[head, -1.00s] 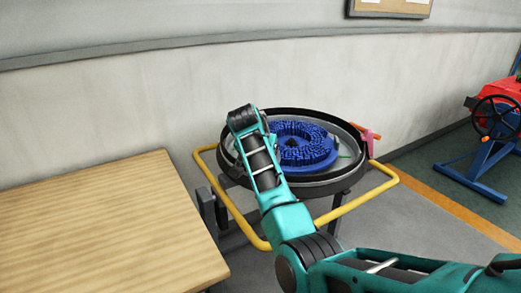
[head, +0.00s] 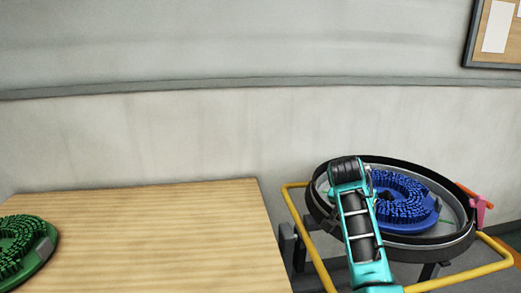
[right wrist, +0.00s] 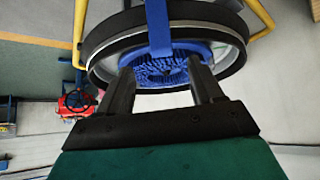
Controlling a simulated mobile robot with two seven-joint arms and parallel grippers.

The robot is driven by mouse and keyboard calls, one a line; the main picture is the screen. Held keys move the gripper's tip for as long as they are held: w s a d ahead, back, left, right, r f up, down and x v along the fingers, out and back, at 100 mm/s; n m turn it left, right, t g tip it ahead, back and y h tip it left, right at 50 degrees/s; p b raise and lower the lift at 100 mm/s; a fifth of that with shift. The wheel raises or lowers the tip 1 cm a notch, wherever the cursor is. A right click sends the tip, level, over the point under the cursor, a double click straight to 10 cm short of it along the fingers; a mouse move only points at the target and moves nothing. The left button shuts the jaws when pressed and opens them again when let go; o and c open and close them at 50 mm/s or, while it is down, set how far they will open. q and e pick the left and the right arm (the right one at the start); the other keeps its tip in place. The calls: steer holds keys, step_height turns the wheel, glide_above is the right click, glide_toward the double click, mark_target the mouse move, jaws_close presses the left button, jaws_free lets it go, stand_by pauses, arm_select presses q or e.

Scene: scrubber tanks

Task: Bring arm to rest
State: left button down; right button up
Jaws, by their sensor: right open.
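My right arm comes in from the bottom in the head view, its wrist (head: 348,172) over the left side of a round tank (head: 432,246). Its gripper fingers are hidden there. In the right wrist view my right gripper (right wrist: 163,75) is open, its two dark fingers apart. A blue round brush (right wrist: 165,70) shows beyond and between the fingers, with a blue band (right wrist: 158,25) across it. In the head view the blue brush (head: 408,198) lies in the tank, bristles up. Whether the fingers touch it cannot be told. My left gripper is not in view.
A wooden table (head: 160,235) stands left of the tank, with a green brush (head: 20,248) at its left edge. A yellow rail (head: 305,225) surrounds the tank. The wall is behind. A red machine (right wrist: 77,102) shows in the right wrist view.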

steer(key=s+a+f+n+t+y, duration=0.1)
steer(key=s+a+f+n+t, duration=0.15)
steer(key=s+f, duration=0.55)
steer(key=s+a+f+n+t+y, duration=0.15)
steer(key=s+f+n, duration=0.25)
steer(key=f, duration=0.7)
steer(key=s+a+f+n+y, duration=0.2)
steer(key=s+a, duration=0.1)
steer(key=s, duration=0.6)
steer(key=s+a+f+n+t+y, duration=0.1)
steer(key=s+a+n+y, duration=0.1)
steer(key=s, duration=0.7)
steer(key=shift+s+a+f+y, duration=0.4)
steer(key=shift+a+y, duration=0.05)
steer(key=shift+a, duration=0.55)
steer(key=shift+n, duration=0.25)
